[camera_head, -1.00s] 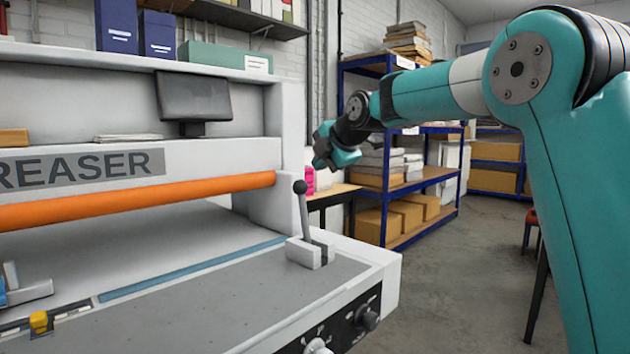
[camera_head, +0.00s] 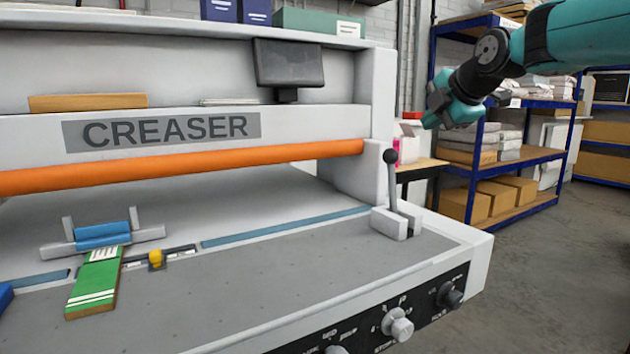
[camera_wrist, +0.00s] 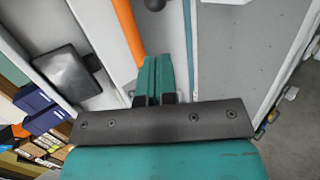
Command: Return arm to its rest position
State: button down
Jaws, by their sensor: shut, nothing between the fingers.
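My gripper (camera_head: 447,108) is at the upper right of the head view, at the end of my raised arm. It hangs in the air to the right of the creaser (camera_head: 310,125), above and beside the lever (camera_head: 392,185). In the wrist view the two teal fingers (camera_wrist: 154,80) lie together, shut, with nothing between them. The creaser's orange bar (camera_wrist: 130,32) and the lever's dark knob (camera_wrist: 155,4) also show there.
A green-and-white strip (camera_head: 92,285) lies on the creaser bed by a blue-and-grey guide. A dark monitor (camera_head: 289,64) stands on the machine. A blue shelf unit (camera_head: 540,155) with boxes stands behind my gripper. Open floor (camera_head: 560,270) lies at the right.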

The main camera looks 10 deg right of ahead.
jog(key=s+a+f+m+g+y, duration=0.2)
jog(key=s+a+f+m+g, duration=0.35)
jog(key=s+a+f, duration=0.65)
jog(key=s+a+f+m+g, duration=0.25)
jog(key=s+f+m, duration=0.2)
jog(key=s, duration=0.65)
jog(key=s+a+f+m+g, duration=0.25)
jog(key=s+a+f, duration=0.2)
jog(key=s, duration=0.65)
notch_tip(320, 180, up, 12)
jog(key=s+m+p, duration=0.1)
jog(key=s+p, duration=0.1)
jog(key=p, duration=1.1)
jog(key=shift+d+y, duration=0.3)
jog(key=shift+f+m, duration=0.1)
jog(key=shift+m, duration=0.15)
